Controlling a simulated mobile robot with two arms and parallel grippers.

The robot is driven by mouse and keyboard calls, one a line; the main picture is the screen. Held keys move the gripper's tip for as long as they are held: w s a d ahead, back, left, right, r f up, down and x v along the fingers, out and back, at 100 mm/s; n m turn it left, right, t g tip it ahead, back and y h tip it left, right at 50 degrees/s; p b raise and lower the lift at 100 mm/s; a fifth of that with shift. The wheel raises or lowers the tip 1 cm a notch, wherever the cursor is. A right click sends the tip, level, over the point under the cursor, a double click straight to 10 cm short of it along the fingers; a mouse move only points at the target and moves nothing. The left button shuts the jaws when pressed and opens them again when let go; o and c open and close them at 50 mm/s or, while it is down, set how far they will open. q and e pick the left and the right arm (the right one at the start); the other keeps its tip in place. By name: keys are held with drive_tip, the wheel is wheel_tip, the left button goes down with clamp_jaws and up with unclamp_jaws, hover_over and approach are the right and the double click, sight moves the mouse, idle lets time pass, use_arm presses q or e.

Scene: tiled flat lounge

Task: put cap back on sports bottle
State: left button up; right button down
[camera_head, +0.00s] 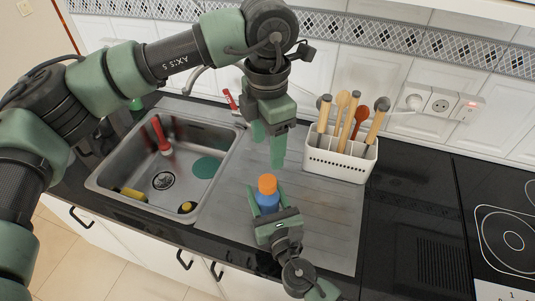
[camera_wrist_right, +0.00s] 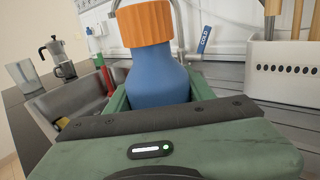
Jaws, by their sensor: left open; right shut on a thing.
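A blue sports bottle (camera_head: 267,201) stands upright on the metal drainboard, and it fills the middle of the right wrist view (camera_wrist_right: 158,82). An orange ribbed cap (camera_head: 267,183) sits on its top, level as far as I can see; the cap also shows in the right wrist view (camera_wrist_right: 146,23). Whether it is screwed tight cannot be told. My right gripper (camera_head: 266,205) is shut on the bottle's body, below the cap. My left gripper (camera_head: 268,149) hangs above the bottle, fingers pointing down, open and empty, apart from the cap.
A sink (camera_head: 167,166) with several small items lies left of the drainboard (camera_head: 320,215). A white utensil holder (camera_head: 340,158) with wooden-handled tools stands behind right. A stove (camera_head: 505,232) is far right. The black counter between is clear. The right wrist view shows a moka pot (camera_wrist_right: 58,58).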

sight(272, 210)
drive_tip(key=shift+c, duration=2.4)
unclamp_jaws()
drive_tip(key=shift+s+d+f, duration=0.1)
drive_tip(key=shift+s+f, duration=0.05)
drive_tip(key=shift+s, duration=0.3)
drive_tip(key=b+v, duration=0.2)
drive_tip(key=v, duration=0.4)
drive_tip(key=shift+s+d, duration=0.1)
drive_tip(key=shift+s, duration=0.05)
drive_tip(key=shift+s+d, duration=0.1)
drive_tip(key=shift+s, duration=0.15)
